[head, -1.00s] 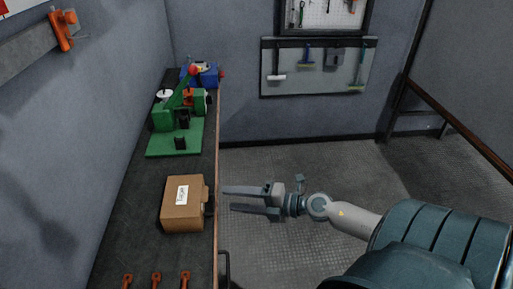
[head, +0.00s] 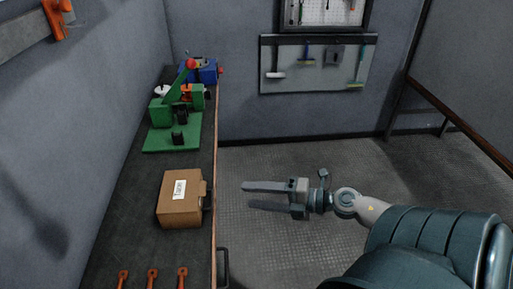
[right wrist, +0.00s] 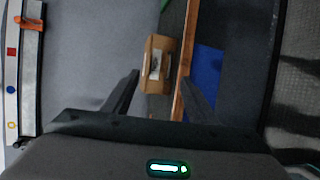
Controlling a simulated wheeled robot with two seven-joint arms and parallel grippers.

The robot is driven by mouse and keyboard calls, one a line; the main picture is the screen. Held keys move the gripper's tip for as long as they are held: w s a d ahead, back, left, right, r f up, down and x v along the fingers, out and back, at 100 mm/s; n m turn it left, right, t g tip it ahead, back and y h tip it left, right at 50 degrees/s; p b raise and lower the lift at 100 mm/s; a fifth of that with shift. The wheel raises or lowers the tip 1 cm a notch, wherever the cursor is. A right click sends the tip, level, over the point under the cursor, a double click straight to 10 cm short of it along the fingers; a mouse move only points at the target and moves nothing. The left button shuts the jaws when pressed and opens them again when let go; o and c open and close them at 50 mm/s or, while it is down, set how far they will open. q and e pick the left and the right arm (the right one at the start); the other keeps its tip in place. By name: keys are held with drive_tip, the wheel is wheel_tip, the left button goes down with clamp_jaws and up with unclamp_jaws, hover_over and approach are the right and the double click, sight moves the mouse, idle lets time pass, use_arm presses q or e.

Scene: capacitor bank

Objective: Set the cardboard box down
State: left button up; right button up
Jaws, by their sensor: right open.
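The brown cardboard box (head: 180,207) with a white label sits on the dark workbench (head: 145,215), close to its right edge, in the head view. It also shows between the fingers, farther off, in the right wrist view (right wrist: 158,58). My right gripper (head: 246,195) is open and empty. It hangs over the floor to the right of the bench, clear of the box. In the right wrist view its two dark fingers (right wrist: 160,85) are spread apart. My left gripper is not in view.
A green machine (head: 175,130) and a blue device (head: 203,72) stand farther back on the bench. Several orange tools (head: 153,276) lie at its near end. A handle (head: 222,265) sticks out from the bench side. The floor (head: 285,235) on the right is free.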

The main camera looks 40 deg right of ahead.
idle(0.5)
drive_tip(key=d+f+m+h, duration=0.3)
drive_tip(key=d+f+m, duration=0.15)
drive_tip(key=f, duration=0.45)
drive_tip(key=d+f+m+h, duration=0.2)
drive_tip(key=d+f+m, duration=0.25)
drive_tip(key=f, duration=0.45)
drive_tip(key=s+d+f+m+g+h, duration=0.1)
drive_tip(key=s+f+m+h, duration=0.2)
drive_tip(key=f, duration=0.6)
drive_tip(key=s+d+f+m+g+h, duration=0.1)
drive_tip(key=s+f+m, duration=0.3)
drive_tip(key=f, duration=0.6)
drive_tip(key=s+a+f+m+g, duration=0.2)
drive_tip(key=s+a+f, duration=0.1)
drive_tip(key=s+f, duration=0.4)
drive_tip(key=s+a+f+m+g, duration=0.25)
drive_tip(key=s+a+f, duration=0.2)
drive_tip(key=f, duration=0.45)
drive_tip(key=s+a+f+m+g, duration=0.1)
drive_tip(key=s+a+f+g, duration=0.2)
drive_tip(key=s, duration=0.7)
drive_tip(key=s+a+f+m+g, duration=0.1)
drive_tip(key=s+a+f+g, duration=0.2)
drive_tip(key=s+a+f, duration=0.5)
drive_tip(key=s+a, duration=0.2)
drive_tip(key=a, duration=0.2)
drive_tip(key=shift+y, duration=0.4)
